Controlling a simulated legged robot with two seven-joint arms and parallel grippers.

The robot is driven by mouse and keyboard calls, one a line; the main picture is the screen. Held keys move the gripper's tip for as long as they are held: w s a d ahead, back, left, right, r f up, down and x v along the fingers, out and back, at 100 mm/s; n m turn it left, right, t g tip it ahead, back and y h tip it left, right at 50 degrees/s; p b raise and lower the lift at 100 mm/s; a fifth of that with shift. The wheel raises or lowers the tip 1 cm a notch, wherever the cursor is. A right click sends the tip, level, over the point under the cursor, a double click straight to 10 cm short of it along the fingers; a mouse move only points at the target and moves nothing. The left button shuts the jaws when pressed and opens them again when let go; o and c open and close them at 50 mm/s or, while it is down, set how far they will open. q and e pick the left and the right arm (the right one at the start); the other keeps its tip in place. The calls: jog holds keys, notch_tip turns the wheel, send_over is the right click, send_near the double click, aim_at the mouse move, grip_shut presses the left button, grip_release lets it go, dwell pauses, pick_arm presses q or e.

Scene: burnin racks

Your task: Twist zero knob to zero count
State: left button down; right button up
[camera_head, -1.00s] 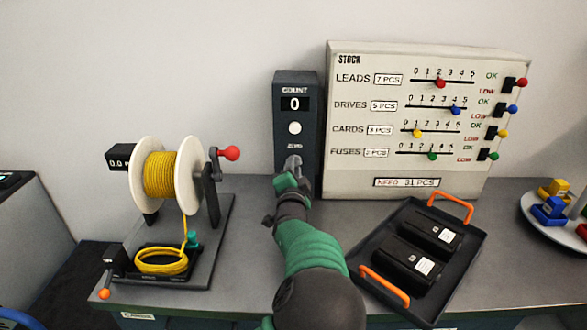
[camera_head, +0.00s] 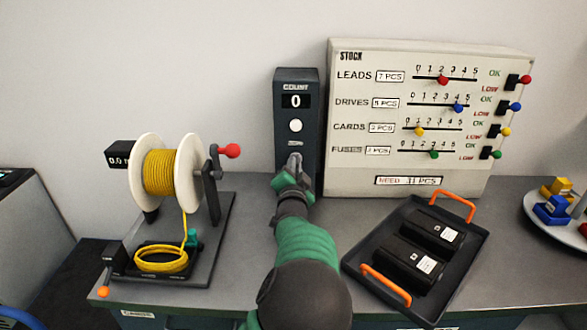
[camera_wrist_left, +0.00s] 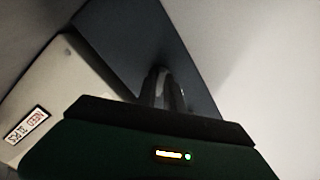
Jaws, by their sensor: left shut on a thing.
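The dark count box (camera_head: 284,150) stands upright at the back of the bench, and its display (camera_head: 295,102) reads 0. A round white button (camera_head: 295,126) sits below the display. My left gripper (camera_head: 294,162) is at the lower front of the box, shut on the zero knob, which is mostly hidden behind the fingers. In the left wrist view, the gripper (camera_wrist_left: 162,90) reaches to the face of the dark box (camera_wrist_left: 125,35), and the knob cannot be made out. My right gripper is not in view.
The white stock board (camera_head: 345,180) stands right of the box. A black tray (camera_head: 359,250) with orange handles holds two black packs right of my arm. A yellow cable reel (camera_head: 160,175) with a red-knobbed crank stands at left. Bare bench (camera_head: 250,235) lies between reel and arm.

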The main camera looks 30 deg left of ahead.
pick_arm(q)
jog(key=n+b, duration=0.2)
jog(key=n, duration=0.2)
jog(key=n+b, duration=0.1)
jog(key=n, duration=0.4)
jog(key=shift+w+d+f+b, duration=0.1)
jog(key=shift+d+b, duration=0.1)
jog(key=shift+b, duration=0.2)
jog(key=c, duration=1.5)
grip_release()
jog(key=shift+d+r, duration=0.1)
jog(key=shift+r, duration=0.1)
jog(key=shift+o, duration=0.2)
jog(key=p+v, duration=0.2)
jog(key=v, duration=1.5)
jog(key=shift+p, duration=0.3)
jog(key=shift+f, duration=0.1)
